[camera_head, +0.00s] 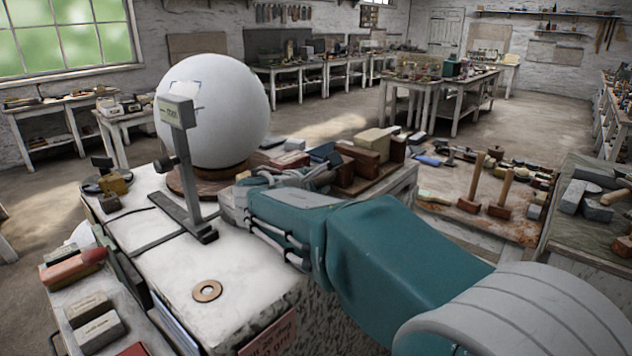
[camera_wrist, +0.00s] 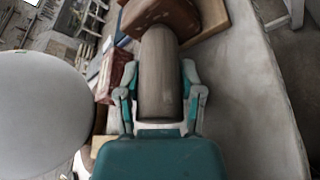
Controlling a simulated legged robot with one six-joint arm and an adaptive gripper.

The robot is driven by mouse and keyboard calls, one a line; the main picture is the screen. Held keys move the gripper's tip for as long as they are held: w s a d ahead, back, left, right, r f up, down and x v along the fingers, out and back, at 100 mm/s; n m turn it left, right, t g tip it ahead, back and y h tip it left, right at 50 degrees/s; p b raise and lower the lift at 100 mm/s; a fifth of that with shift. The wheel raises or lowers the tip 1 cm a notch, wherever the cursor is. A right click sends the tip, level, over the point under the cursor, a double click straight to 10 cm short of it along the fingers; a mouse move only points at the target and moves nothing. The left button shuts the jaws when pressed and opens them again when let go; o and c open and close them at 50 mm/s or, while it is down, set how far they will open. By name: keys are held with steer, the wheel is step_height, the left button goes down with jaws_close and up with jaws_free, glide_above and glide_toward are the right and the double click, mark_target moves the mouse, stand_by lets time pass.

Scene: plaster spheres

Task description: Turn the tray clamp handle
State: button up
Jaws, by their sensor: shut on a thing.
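My gripper (camera_head: 237,203) reaches left over the pale bench, close to the right of the large white sphere (camera_head: 213,112). In the wrist view, its two fingers (camera_wrist: 160,78) close on either side of a grey-brown cylindrical handle (camera_wrist: 159,95). The handle runs from near my palm to a reddish-brown block (camera_wrist: 162,15), whose far part is cut off by the picture's edge. The head view does not show the held handle clearly. I cannot tell from these frames how the handle joins a tray clamp, and no tray is clear.
A grey upright gauge (camera_head: 187,165) stands in front of the sphere. A flat ring (camera_head: 207,291) lies on the bench's near part, with bare surface around it. Boxes and bricks (camera_head: 97,325) line the left edge. Two wooden mallets (camera_head: 472,180) stand on the right-hand bench.

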steer(key=m, duration=0.1)
steer(key=m+t, duration=0.1)
steer(key=m, duration=0.1)
steer(key=shift+f+t+y, duration=0.3)
steer(key=shift+m+t, duration=0.8)
steer(key=shift+m, duration=1.1)
steer(key=o, duration=1.2)
steer(key=shift+c, duration=0.2)
steer(key=shift+r, duration=0.1)
steer(key=v, duration=1.1)
steer(key=shift+s+a, duration=0.3)
steer(key=shift+s, duration=0.05)
